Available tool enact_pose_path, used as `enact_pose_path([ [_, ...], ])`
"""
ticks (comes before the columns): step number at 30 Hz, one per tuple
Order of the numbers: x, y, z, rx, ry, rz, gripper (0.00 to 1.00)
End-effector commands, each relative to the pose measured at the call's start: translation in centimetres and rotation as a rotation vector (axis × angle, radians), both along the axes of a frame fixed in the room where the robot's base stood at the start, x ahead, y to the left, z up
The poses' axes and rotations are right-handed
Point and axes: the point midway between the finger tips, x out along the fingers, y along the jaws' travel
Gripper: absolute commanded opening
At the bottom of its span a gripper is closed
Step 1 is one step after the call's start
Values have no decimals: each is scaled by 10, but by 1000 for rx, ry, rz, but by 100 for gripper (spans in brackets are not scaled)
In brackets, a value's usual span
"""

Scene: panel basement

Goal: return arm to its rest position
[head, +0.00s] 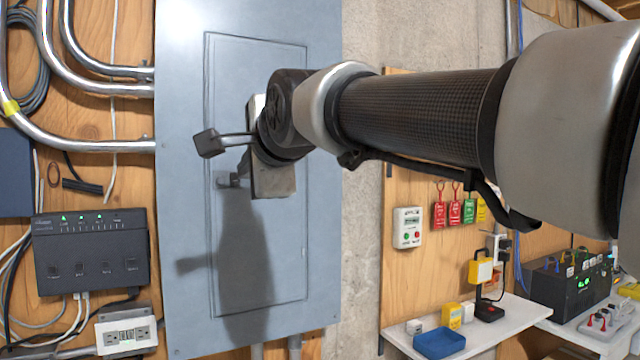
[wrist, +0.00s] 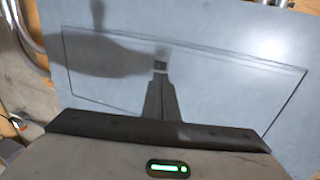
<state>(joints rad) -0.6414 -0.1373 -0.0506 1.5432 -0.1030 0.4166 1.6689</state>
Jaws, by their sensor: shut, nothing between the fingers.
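My gripper (head: 236,180) is in front of the grey electrical panel (head: 180,250) in the head view, with its fingers pointing at the panel door (head: 285,270). In the wrist view the two dark fingers of my gripper (wrist: 160,80) lie together, with nothing seen between them. The panel door looks flush with its frame and also fills much of the wrist view (wrist: 225,80). A small gap or contact between the fingertips and the door cannot be told apart. My arm reaches in from the right of the head view.
A black box with green lights (head: 90,255) and metal conduits (head: 100,145) are on the wooden wall at left. At lower right, a white shelf (head: 505,335) holds a blue bin (head: 439,343). Coloured tags (head: 455,208) hang above it.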

Motion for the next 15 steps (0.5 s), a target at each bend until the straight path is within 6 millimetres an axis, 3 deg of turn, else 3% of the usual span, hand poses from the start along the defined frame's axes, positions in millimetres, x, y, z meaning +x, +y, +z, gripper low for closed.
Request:
enact_pose_path([
  [12, -5, -3, 0, -2, 0, 0, 0],
  [15, -5, -16, -7, -47, -1, -8, 0],
])
